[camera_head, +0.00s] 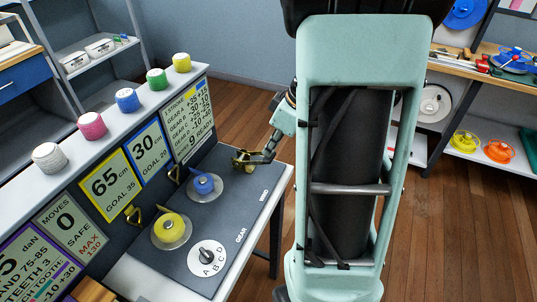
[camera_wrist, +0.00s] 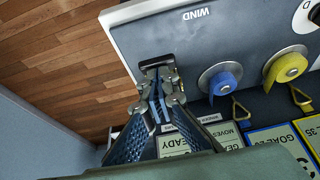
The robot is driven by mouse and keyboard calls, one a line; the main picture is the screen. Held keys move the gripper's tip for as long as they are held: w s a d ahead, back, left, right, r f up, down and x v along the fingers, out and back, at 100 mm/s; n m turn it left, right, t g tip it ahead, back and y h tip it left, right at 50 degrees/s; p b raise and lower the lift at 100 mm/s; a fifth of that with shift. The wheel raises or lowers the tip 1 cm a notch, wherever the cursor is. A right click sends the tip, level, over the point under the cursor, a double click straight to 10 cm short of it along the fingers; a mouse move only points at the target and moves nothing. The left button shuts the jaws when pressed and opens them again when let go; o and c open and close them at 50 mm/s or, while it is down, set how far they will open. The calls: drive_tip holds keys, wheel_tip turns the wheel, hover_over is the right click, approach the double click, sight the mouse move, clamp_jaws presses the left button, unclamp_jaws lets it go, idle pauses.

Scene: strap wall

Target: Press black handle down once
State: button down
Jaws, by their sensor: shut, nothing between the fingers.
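My gripper (camera_wrist: 160,98) is shut and empty, with its fingers together in the wrist view. It hovers at or just above the far end of the grey panel (camera_wrist: 225,45), beside a dark slot-like fitting (camera_wrist: 156,60) near the WIND label. That fitting may belong to the black handle; my fingers cover much of it, and I cannot tell whether they touch it. In the head view my gripper (camera_head: 244,158) is at the panel's far corner, beyond the blue spool (camera_head: 203,184). No black handle shows clearly there.
A yellow spool (camera_head: 171,229) and a white A-B-C-D gear dial (camera_head: 208,256) sit nearer on the panel. Brass hooks and number signs line the wall behind it. Several coloured strap rolls stand on the ledge (camera_head: 100,112) above. Wooden floor is clear beyond the bench.

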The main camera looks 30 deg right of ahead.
drive_tip(key=shift+s+d+f+t+y+b, duration=0.15)
drive_tip(key=shift+s+f+t+y+b, duration=0.2)
drive_tip(key=shift+b, duration=1.55)
drive_tip(key=shift+s+d+f+t+y+b, duration=0.25)
drive_tip(key=shift+f+b, duration=0.35)
drive_tip(key=shift+b, duration=1.3)
drive_tip(key=shift+d+f+t+y+b, duration=0.1)
drive_tip(key=shift+f+t+b, duration=0.35)
drive_tip(key=shift+b, duration=1.45)
drive_tip(key=b, duration=0.2)
drive_tip(key=shift+s+d+f+b, duration=0.1)
drive_tip(key=shift+s+f+b, duration=0.05)
drive_tip(key=shift+f+b, duration=0.2)
drive_tip(key=shift+s+f+b, duration=0.1)
drive_tip(key=shift+s+b, duration=0.05)
drive_tip(key=shift+b, duration=0.2)
drive_tip(key=shift+s, duration=0.1)
